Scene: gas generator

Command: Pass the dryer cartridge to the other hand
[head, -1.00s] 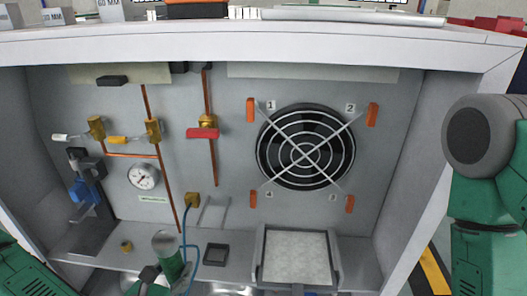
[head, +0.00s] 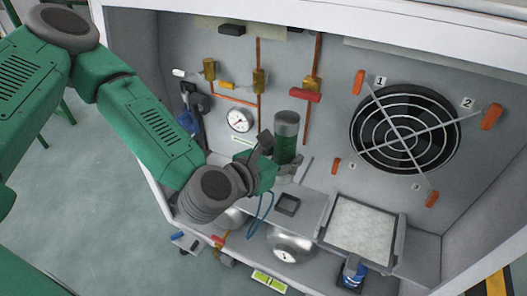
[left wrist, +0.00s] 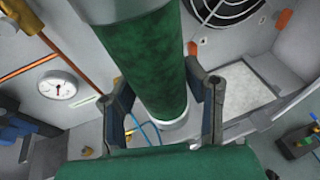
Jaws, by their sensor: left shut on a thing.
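The dryer cartridge (head: 286,138) is a green cylinder with a grey top cap. It stands nearly upright in front of the cabinet's back panel. My left gripper (head: 284,168) is shut on its lower part, with the arm coming in from the left. In the left wrist view the cartridge (left wrist: 148,60) runs between the two fingers of my left gripper (left wrist: 168,108), with a pale cap at its lower end. In the head view the gripper's fingers are partly hidden. My right gripper is not in view.
The cabinet back panel holds a gauge (head: 239,120), a red-handled valve (head: 306,95) and a round fan grille (head: 404,129). The shelf has a small black square holder (head: 287,204) and a framed white filter (head: 361,228). A blue hose (head: 262,207) hangs near my left gripper.

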